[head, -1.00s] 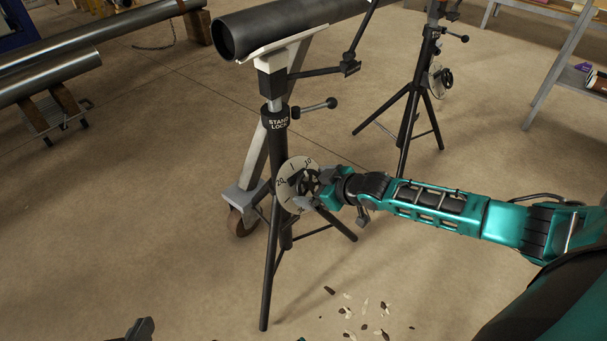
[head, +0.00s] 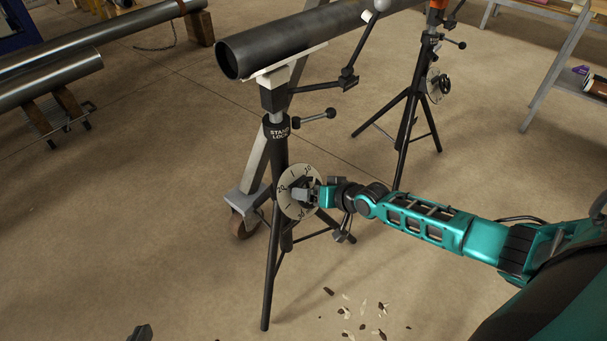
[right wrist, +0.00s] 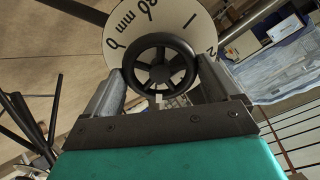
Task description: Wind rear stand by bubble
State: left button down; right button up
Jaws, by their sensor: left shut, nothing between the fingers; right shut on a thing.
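The near pipe stand (head: 280,180) is a black tripod whose white top bears the open end of a grey pipe (head: 300,42). Its white dial (head: 290,207) faces right on the column. A spoked black handwheel (right wrist: 163,48) sits in front of the dial (right wrist: 205,25) in the right wrist view. My right gripper (head: 312,194) is shut on the handwheel, one finger on each side of the rim; it also shows in the right wrist view (right wrist: 163,90). My left gripper (head: 140,332) is shut and empty, partly cut off at the bottom edge. I cannot make out a bubble.
A second tripod stand (head: 412,95) with its own dial stands behind right. Thick pipes (head: 60,75) lie on supports at left. A shelf unit (head: 560,65) is at far right. Small scraps (head: 360,310) litter the floor in front; the floor between is otherwise clear.

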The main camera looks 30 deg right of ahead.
jog(key=o, duration=0.9)
jog(key=p+v, duration=0.5)
jog(key=v, duration=0.1)
